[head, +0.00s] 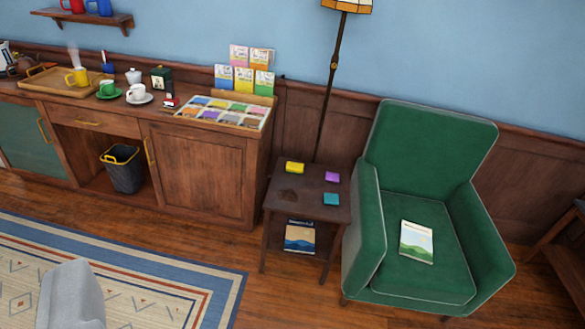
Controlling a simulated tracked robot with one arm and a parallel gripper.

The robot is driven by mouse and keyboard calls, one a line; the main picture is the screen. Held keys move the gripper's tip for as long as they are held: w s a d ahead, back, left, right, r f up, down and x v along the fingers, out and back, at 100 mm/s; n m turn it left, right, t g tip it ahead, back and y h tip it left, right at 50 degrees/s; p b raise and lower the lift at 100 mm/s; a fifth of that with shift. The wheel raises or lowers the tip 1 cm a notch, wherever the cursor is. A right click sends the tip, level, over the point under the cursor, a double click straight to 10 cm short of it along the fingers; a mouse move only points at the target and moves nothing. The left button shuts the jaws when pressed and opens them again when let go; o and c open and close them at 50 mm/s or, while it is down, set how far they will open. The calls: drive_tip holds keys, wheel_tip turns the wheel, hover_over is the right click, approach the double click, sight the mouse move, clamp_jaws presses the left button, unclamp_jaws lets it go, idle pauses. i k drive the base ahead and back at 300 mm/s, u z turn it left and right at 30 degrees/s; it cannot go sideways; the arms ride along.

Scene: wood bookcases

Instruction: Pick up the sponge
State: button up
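Three small sponge-like blocks lie apart on the dark wooden side table (291,196) in the middle of the head view. The yellow block (294,167) is at the back left, the purple block (332,176) at the back right, and the teal block (331,199) at the front right. They are too small to tell surely which is a sponge. My gripper's fingers do not show. A pale grey rounded shape (72,296) stands at the lower left edge; I cannot tell what it is.
A green armchair (425,190) with a book (416,242) stands right of the table. A floor lamp (333,75) rises behind. A wooden cabinet (200,165) with a tray, cups and packets stands left. Open wooden floor and a rug (130,275) lie in front.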

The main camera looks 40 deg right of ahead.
sight(294, 167)
drive_tip(key=z, duration=0.25)
drive_tip(key=i, duration=1.25)
drive_tip(key=z, duration=0.75)
drive_tip(key=i, duration=1.35)
drive_tip(key=z, duration=0.35)
drive_tip(key=i, duration=0.7)
drive_tip(key=z, duration=0.05)
